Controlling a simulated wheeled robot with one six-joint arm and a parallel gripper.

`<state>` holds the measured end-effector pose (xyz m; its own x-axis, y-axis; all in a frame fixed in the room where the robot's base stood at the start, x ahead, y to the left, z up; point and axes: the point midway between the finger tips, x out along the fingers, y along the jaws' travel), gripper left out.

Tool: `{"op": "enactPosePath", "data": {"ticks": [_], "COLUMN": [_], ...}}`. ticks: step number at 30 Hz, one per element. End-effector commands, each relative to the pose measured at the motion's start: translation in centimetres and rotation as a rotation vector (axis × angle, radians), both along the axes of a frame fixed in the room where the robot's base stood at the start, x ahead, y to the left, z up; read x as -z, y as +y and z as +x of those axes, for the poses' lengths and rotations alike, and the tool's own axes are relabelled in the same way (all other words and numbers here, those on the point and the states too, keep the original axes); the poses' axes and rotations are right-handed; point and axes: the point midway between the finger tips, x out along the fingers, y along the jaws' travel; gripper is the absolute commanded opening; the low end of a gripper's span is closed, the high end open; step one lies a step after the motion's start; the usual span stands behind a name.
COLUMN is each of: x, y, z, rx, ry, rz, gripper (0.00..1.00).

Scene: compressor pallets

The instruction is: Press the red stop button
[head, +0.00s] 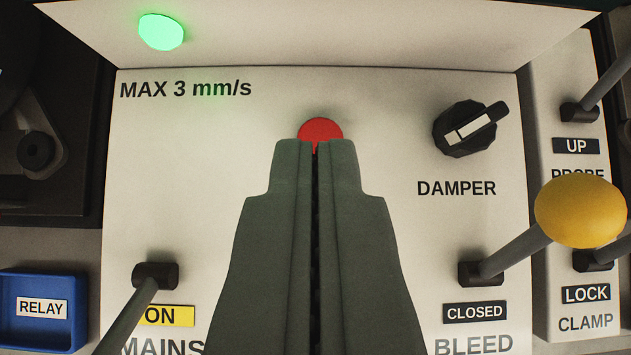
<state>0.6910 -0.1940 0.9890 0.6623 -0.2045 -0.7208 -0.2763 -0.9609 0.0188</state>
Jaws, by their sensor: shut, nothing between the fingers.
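The red stop button (320,130) is a round red disc on the pale control panel (200,190). It shows just beyond my fingertips in the head view, and its lower part is hidden behind them. My gripper (316,146) is shut and empty, pointing up the picture with its tips overlapping the button's lower edge. I cannot tell whether the tips touch the button.
A black DAMPER knob (471,128) sits right of the button. The MAINS lever (140,295) is at lower left, and the yellow-knobbed BLEED lever (580,212) is at right. A green lamp (161,32) glows above. A blue RELAY tray (42,309) stands at left.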

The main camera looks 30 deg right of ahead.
Motion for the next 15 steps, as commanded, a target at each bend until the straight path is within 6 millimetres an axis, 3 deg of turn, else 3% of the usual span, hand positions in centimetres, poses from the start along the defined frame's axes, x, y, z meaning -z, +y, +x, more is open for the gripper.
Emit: {"op": "enactPosePath", "data": {"ticks": [8, 15], "x": [3.6, 6.5], "y": [-1.0, -1.0], "z": [3.3, 3.2], "rx": [0.0, 0.0], "ry": [0.002, 0.001], "rz": [0.001, 0.0], "gripper": [0.0, 0.0]}}
